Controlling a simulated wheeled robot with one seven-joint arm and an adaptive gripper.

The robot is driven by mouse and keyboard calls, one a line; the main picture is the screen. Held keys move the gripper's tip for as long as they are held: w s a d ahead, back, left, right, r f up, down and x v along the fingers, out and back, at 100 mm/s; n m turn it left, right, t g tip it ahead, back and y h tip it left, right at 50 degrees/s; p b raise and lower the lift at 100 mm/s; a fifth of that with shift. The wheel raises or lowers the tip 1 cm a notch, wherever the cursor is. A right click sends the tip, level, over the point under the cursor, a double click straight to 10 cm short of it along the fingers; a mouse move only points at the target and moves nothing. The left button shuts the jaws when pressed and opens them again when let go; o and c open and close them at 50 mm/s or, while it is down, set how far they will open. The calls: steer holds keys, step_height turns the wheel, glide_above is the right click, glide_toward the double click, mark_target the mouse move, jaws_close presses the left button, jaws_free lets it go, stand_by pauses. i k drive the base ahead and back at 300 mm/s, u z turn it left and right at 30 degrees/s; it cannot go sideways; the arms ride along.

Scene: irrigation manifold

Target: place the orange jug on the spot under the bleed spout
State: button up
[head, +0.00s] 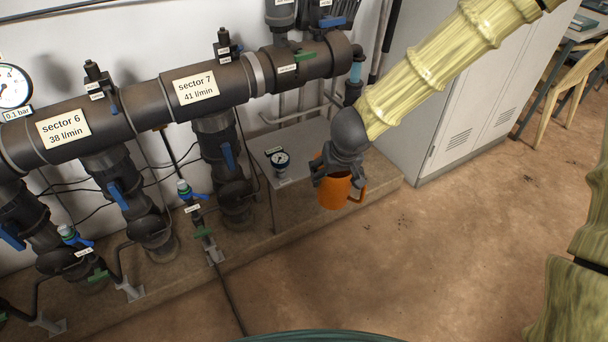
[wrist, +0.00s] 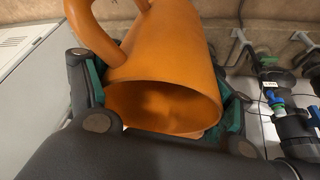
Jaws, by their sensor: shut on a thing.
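The orange jug (head: 334,192) is in my gripper (head: 335,172), in front of the right end of the grey metal bench in the head view. In the wrist view the jug (wrist: 165,65) fills the middle, its open mouth facing the camera and its handle at the upper left. The fingers of my gripper (wrist: 165,120) are closed on both sides of the jug's body. I cannot tell how high its base is above the floor. I cannot make out the bleed spout or the spot under it for certain.
The dark manifold pipe (head: 130,110) with valves and sector labels runs along the wall at left. A pale cabinet (head: 440,90) stands at right. The brown floor (head: 400,250) in front is clear. A hose (head: 232,295) crosses it.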

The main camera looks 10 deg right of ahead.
mark_target(308, 162)
steer(key=k, duration=0.35)
steer(key=z, duration=1.15)
steer(key=i, duration=1.05)
steer(key=u, duration=1.75)
